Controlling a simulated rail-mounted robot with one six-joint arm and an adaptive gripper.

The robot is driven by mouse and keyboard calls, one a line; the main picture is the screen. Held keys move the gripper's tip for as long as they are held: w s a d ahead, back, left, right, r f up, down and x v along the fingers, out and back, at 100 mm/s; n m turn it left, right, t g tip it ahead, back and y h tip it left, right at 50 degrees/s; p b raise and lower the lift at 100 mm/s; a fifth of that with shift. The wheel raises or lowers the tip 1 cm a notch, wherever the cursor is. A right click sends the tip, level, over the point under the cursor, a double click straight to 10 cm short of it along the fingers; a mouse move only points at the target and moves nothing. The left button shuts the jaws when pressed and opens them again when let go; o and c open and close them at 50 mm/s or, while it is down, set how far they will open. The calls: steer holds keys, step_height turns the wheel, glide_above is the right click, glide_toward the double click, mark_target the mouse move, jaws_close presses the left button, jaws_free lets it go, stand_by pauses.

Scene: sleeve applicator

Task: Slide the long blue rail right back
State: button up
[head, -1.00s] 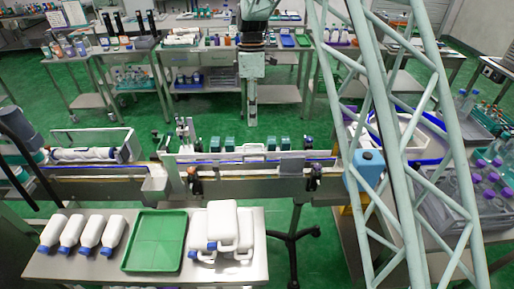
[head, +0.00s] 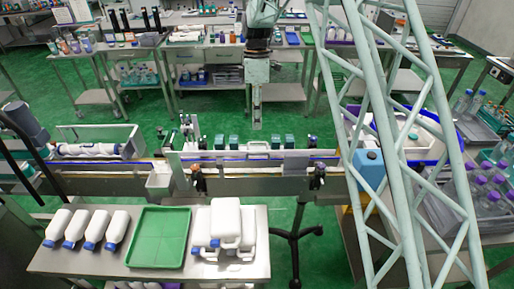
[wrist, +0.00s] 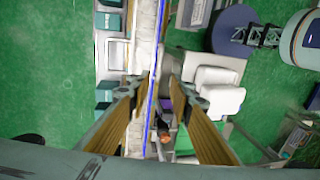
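The long blue rail (head: 235,158) is a thin blue strip running left to right along the conveyor in the head view. In the wrist view the rail (wrist: 154,70) shows as a blue line running up the picture between my fingers. My gripper (head: 257,126) hangs fingers-down above and behind the conveyor in the head view. In the wrist view my gripper (wrist: 157,82) is open, with a wide empty gap between its fingertips. The rail looks apart from the fingers, lower down.
Teal boxes (head: 233,142) stand in a row behind the rail. A grey block (head: 296,166) and orange-tipped clamps (head: 198,180) sit along its front. White bottles (head: 226,220) and a green tray (head: 160,238) lie on the front table. A lattice truss (head: 395,150) stands at right.

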steer(key=f, duration=0.4)
steer(key=s+f, duration=0.1)
steer(key=f, duration=0.3)
steer(key=s+f, duration=0.1)
steer(key=f, duration=0.3)
steer(key=shift+s, duration=0.2)
steer(key=shift+c, duration=0.5)
jaws_close()
